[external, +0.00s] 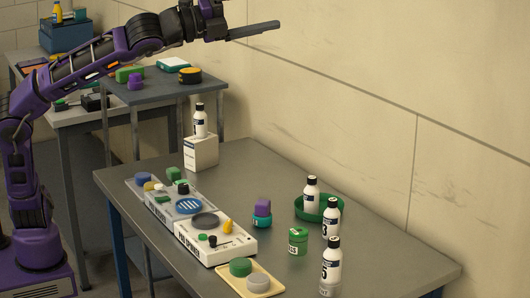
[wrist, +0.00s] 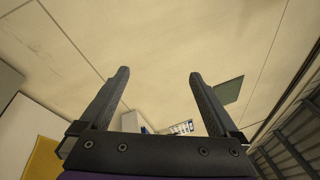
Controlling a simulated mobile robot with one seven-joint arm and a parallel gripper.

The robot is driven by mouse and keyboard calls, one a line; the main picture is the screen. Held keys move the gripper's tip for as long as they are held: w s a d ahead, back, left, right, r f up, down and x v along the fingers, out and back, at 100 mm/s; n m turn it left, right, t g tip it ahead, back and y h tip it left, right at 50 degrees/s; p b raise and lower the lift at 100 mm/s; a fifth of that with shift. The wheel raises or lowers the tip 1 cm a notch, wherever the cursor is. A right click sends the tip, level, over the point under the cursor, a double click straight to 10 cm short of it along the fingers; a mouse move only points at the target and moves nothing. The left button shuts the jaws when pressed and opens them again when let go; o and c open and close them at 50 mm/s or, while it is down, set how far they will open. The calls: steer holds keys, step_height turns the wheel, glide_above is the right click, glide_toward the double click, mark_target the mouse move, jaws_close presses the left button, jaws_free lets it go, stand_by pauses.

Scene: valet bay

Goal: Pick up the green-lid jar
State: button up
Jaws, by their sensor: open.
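A small green jar (external: 298,241) with a green lid and a pale label stands upright on the grey table, right of centre in the external view. My gripper (external: 277,25) is high above the table near the wall, far from the jar. In the wrist view my gripper (wrist: 159,74) has its two dark fingers spread wide with nothing between them. The jar does not show in the wrist view, which looks mostly at the pale wall.
White bottles (external: 332,262) with black caps stand right of the jar, one in a green tray (external: 309,215). A teal-and-purple stack (external: 262,213) is close on its left. A yellow tray (external: 278,286) lies in front. White units (external: 240,247) line the table's left side.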

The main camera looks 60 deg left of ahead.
steer(key=w+a+r+n+t, duration=0.1)
steer(key=w+a+r+n, duration=0.1)
steer(key=a+r+n, duration=0.55)
steer(key=w+a+r+n+t, duration=0.1)
steer(key=w+a+r+n, duration=0.2)
steer(key=a+r, duration=0.9)
steer(key=w+a+f+n+g, duration=0.3)
steer(key=w+a+f+n, duration=0.35)
steer(key=a+f, duration=0.45)
steer(key=w+a+f+n+g, duration=0.3)
steer(key=w+a+f+n, duration=0.3)
steer(key=a+f+n, duration=0.45)
steer(key=n+g+h+p, duration=0.2)
steer(key=n+g+h, duration=0.65)
steer(key=n, duration=1.25)
glide_toward(306, 242)
steer(key=shift+g+y, duration=0.65)
steer(key=shift+g, duration=0.2)
steer(key=w+d, duration=0.1)
steer(key=d, duration=0.1)
steer(key=w+d, duration=0.1)
steer(key=d, duration=0.1)
steer(key=shift+w+r+b, duration=0.1)
steer(key=shift+w+b, duration=0.05)
steer(key=shift+b, duration=0.15)
steer(key=shift+f+x, duration=0.2)
steer(key=shift+x, duration=2.8)
steer(key=shift+w+a, duration=0.1)
steer(key=shift+a, duration=0.05)
